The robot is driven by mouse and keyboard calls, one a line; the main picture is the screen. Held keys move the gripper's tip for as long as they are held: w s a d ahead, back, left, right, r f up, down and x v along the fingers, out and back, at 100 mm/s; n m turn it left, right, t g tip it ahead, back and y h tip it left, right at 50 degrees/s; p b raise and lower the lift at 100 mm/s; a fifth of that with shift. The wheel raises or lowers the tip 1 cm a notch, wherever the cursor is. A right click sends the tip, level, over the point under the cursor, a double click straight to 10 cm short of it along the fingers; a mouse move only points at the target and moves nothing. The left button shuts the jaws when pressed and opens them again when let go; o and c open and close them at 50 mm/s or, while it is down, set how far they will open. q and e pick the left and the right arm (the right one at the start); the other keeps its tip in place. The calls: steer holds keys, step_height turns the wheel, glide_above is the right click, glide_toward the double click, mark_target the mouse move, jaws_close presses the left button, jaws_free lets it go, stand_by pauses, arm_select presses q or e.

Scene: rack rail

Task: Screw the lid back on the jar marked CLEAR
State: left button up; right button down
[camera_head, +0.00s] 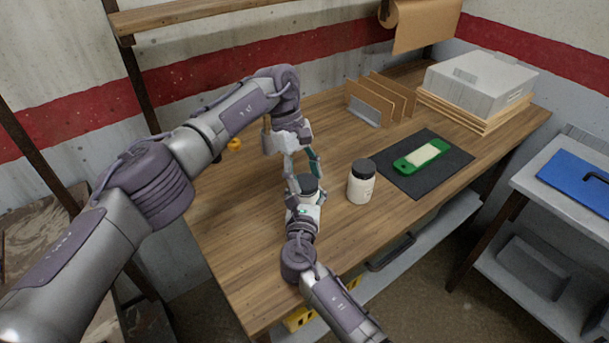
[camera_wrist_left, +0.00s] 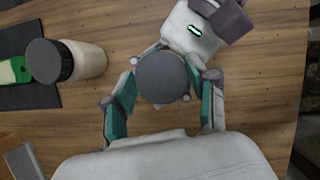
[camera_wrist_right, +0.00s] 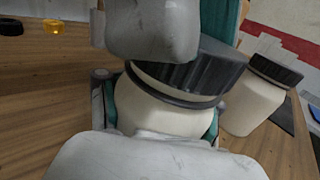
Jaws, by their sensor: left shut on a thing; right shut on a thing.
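A cream jar (camera_wrist_right: 160,113) with a dark ribbed lid (camera_wrist_right: 205,72) stands near the middle of the bench. My right gripper (camera_head: 304,207) is shut around the jar's body from the near side. My left gripper (camera_head: 304,178) comes down from above and is shut on the lid, which shows round between its fingers in the left wrist view (camera_wrist_left: 163,77). The lid sits at the jar's mouth; a thin pale band shows near its lower edge. A second cream jar (camera_head: 361,187) with a dark lid stands to the right, apart from both grippers. I cannot read a CLEAR mark.
A green and cream object (camera_head: 422,156) lies on a dark mat (camera_head: 448,172) at the right. A brown divider rack (camera_head: 376,104) and a stacked grey box (camera_head: 478,82) stand behind. A small yellow ring (camera_head: 234,144) and a dark round piece (camera_wrist_right: 10,27) lie at the left.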

arm_select(q)
steer(key=shift+m, duration=0.3)
steer(key=o, duration=0.8)
steer(key=shift+r, duration=2.3)
steer(key=shift+c, duration=0.5)
